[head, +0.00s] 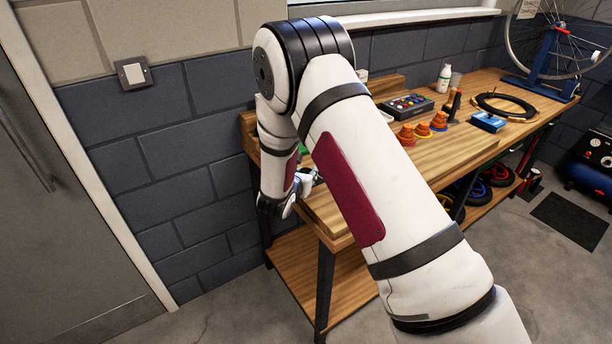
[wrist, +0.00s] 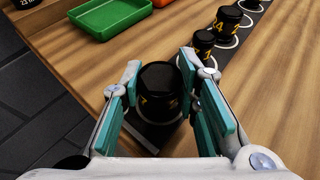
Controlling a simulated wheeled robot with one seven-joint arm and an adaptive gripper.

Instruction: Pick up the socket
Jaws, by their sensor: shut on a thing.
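In the wrist view, a black socket (wrist: 160,84) with yellow markings stands between the two teal-padded fingers of my gripper (wrist: 165,95). The fingers are shut on it, one on each side. The socket is at the near end of a dark strip on the wooden bench, and I cannot tell whether it is clear of the surface. In the head view, my gripper (head: 300,188) is at the left end of the bench, largely hidden by my arm, and the socket is not visible there.
More black sockets, one marked 1 (wrist: 204,44) and one marked 4 (wrist: 228,20), stand in white rings along the strip. A green tray (wrist: 112,16) lies at the upper left. In the head view, orange cups (head: 422,131) and a blue box (head: 488,122) stand farther along the bench (head: 460,146).

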